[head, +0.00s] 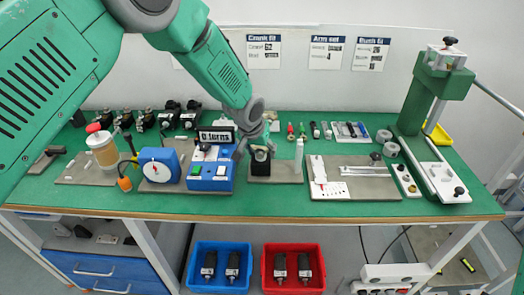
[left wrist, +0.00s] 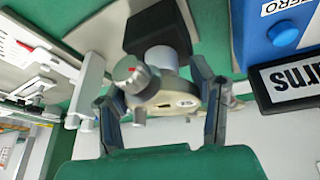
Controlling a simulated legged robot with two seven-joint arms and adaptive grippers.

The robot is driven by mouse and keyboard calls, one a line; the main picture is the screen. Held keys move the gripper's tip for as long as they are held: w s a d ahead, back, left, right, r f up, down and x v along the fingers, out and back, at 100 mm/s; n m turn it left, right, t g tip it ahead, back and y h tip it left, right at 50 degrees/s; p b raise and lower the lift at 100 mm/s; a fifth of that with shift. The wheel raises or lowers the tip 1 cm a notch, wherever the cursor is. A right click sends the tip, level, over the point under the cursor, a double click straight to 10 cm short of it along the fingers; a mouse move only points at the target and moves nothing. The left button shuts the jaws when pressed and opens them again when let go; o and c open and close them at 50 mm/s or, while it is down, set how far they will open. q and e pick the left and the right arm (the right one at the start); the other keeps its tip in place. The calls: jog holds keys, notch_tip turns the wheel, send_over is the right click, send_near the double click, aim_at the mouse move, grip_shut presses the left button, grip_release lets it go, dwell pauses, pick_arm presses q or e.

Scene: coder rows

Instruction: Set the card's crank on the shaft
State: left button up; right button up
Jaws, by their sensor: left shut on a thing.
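My left gripper (head: 250,142) reaches down from the top over the dark block (head: 261,162) on a grey plate. In the left wrist view its fingers (left wrist: 160,92) are closed around a pale round part with a slot and small label, which looks like the crank (left wrist: 172,92). I cannot tell whether the held part is on the shaft. The "Crank fit" card (head: 264,50) hangs on the wall; its small print is unclear.
A blue box (head: 210,177) with a "turns" display stands close left of the gripper. A white upright post (head: 299,153) stands close right. A dial gauge (head: 159,168) is further left, a green press (head: 437,80) at right. Small parts lie along the back. The front strip is clear.

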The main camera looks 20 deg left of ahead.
pick_arm(q)
jog(key=shift+s+a+f, duration=0.1)
dwell(0.3)
jog(key=o, duration=1.7)
jog(key=v, duration=1.2)
